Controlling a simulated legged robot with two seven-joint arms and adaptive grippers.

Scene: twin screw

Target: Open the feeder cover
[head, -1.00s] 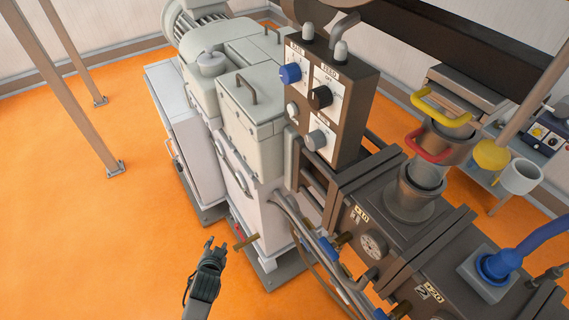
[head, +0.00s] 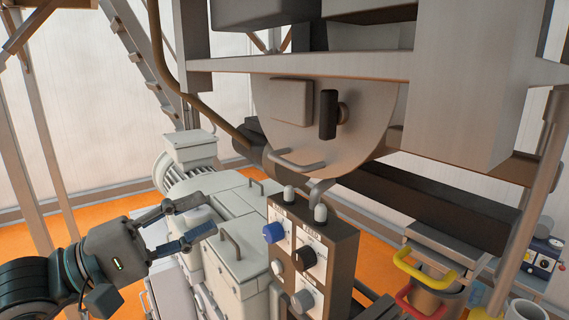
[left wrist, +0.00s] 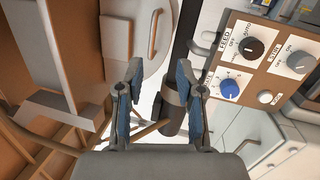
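The feeder cover (head: 345,120) appears to be the grey rounded panel under the overhead beam in the head view. It bears a bar handle (head: 297,162) at its lower left and a black knob (head: 328,114) near its middle. In the left wrist view, a rounded panel (left wrist: 120,25) with a handle (left wrist: 154,35) shows beyond the fingers. My left gripper (head: 209,214) is open and empty, to the left of and below the cover, apart from it. Its fingers (left wrist: 159,66) show spread in the left wrist view. My right gripper is not in view.
A control box (head: 313,262) with knobs and two upright caps stands below the cover. Pale machine housings (head: 235,250) lie near my left gripper. A heavy beam (head: 300,63) hangs above the cover. Yellow (head: 427,272) and red handles (head: 415,305) are at lower right.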

